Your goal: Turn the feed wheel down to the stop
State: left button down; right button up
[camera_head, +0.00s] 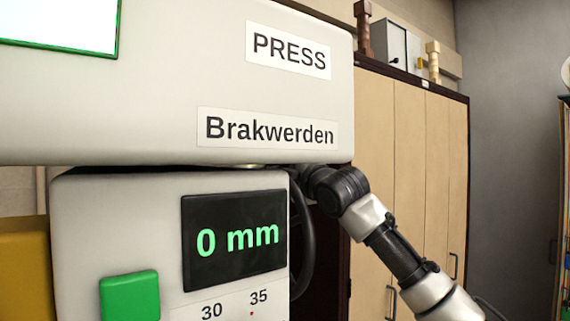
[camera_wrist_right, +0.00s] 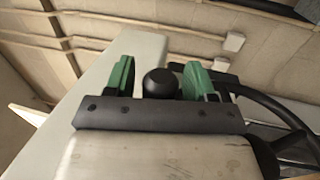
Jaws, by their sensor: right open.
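The feed wheel (camera_head: 304,240) is a black rim at the right side of the press (camera_head: 120,100), partly hidden behind the press housing. In the right wrist view a black curved rim (camera_wrist_right: 275,108) runs along the right. My right gripper (camera_wrist_right: 159,68) is open, with its two green fingers apart. A round black knob (camera_wrist_right: 160,83) shows between them, and I cannot tell whether either finger touches it. In the head view my right arm reaches in from the right, and its gripper is hidden behind the press. The display (camera_head: 235,240) reads 0 mm. My left gripper is not in view.
A green button (camera_head: 130,296) is on the press front, beside a scale marked 30 and 35 (camera_head: 235,305). Tall wooden cabinets (camera_head: 420,150) stand behind my right arm. A yellow block (camera_head: 24,268) is at the left edge.

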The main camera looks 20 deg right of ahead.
jog(key=shift+s, duration=0.1)
grip_shut()
dwell(0.3)
jog(key=shift+f, duration=0.1)
